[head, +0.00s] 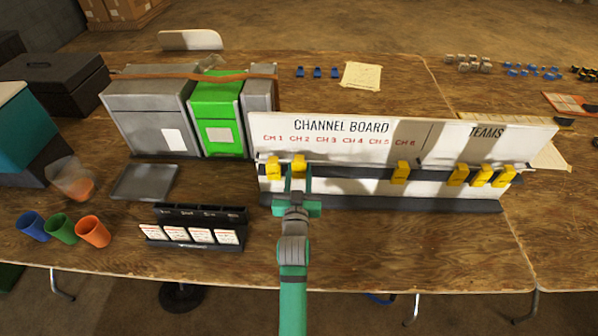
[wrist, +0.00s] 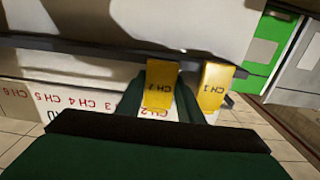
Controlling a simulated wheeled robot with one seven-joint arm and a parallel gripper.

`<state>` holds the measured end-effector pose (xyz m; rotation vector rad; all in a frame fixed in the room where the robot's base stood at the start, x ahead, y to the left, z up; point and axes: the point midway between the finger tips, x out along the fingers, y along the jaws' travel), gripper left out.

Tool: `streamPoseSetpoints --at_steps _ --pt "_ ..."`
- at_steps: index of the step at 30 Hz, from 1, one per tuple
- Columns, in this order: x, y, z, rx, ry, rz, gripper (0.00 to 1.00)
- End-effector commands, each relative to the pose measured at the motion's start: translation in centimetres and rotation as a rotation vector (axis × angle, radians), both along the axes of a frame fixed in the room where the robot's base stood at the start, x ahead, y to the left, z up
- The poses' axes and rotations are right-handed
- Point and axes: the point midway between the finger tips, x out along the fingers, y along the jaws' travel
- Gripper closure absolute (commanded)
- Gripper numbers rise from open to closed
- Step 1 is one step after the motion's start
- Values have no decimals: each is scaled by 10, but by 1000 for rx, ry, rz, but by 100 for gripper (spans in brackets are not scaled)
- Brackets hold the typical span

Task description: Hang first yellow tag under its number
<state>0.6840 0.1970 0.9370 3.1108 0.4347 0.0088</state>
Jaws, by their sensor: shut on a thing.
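The white channel board (head: 347,152) stands upright on the table, with red numbers CH 1 to CH 6 and a TEAMS part at the right. My gripper (head: 298,188) is in front of its left part, shut on a yellow tag (head: 299,167) at the rail, below CH 2. In the wrist view this held tag (wrist: 161,84) sits between the fingers; its upside-down print is hard to read. I cannot tell whether it hangs on a hook. Another yellow tag (head: 274,168), marked CH 1 in the wrist view (wrist: 213,86), hangs just beside it below CH 1.
One yellow tag (head: 400,172) hangs near CH 6, and others (head: 458,175) hang under TEAMS. A black stand with white cards (head: 200,235) is left of my arm. Cups (head: 93,231), a grey tray (head: 145,182) and metal boxes (head: 150,113) stand farther left.

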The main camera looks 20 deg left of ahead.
Motion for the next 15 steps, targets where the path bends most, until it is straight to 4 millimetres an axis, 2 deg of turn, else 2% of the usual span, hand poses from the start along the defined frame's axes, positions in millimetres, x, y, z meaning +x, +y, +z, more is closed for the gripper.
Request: streamPoseSetpoints --at_steps 14,15 --pt "0 0 -5 0 0 0 89" --pt "0 0 -5 0 0 0 59"
